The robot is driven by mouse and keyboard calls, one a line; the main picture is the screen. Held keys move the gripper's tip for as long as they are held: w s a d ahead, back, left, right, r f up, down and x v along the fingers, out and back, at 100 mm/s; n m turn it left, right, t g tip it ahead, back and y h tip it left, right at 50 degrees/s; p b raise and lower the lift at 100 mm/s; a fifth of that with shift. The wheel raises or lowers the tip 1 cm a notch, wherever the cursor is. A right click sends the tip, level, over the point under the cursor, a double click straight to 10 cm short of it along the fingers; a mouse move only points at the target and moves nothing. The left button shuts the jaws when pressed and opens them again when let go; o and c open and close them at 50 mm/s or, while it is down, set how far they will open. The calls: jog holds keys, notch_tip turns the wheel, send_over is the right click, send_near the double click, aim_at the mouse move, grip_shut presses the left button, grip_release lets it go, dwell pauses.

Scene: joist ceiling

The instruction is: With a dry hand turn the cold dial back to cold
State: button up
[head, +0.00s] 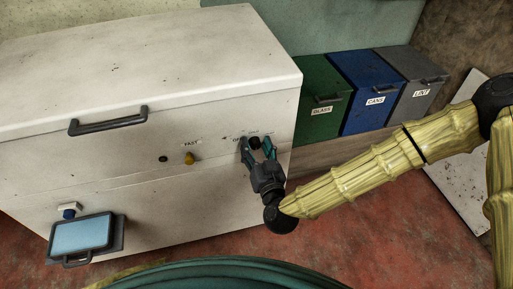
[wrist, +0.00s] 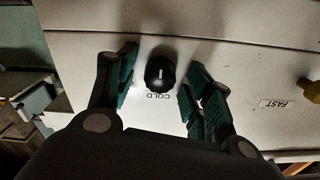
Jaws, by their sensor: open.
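The cold dial is a round black knob (wrist: 160,73) with a short pale mark, on the front of a white chest (head: 130,135). The word COLD (wrist: 158,96) is printed beside it, upside down in the wrist view. I cannot tell exactly which way the mark points. My gripper (head: 256,146) is open at the chest front, and its teal-padded fingers stand on either side of the dial, apart from it in the wrist view. In the head view the fingers partly cover the dial and the printing around it.
A yellow knob (head: 189,158) sits left of the dial, under a FAST label (head: 191,143). A blue-topped tray (head: 82,236) juts out at the lower left. Green (head: 322,100), blue (head: 372,90) and grey (head: 412,82) bins stand to the right. Red floor below is clear.

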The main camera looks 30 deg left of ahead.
jog(key=shift+c, duration=0.3)
jog(key=c, duration=1)
jog(key=shift+o, duration=0.2)
jog(key=shift+m, duration=0.3)
jog(key=m+p, duration=0.1)
jog(key=m, duration=0.4)
jog(key=shift+p, duration=0.3)
jog(key=m, duration=0.6)
jog(key=shift+s, duration=0.1)
jog(key=o, duration=1)
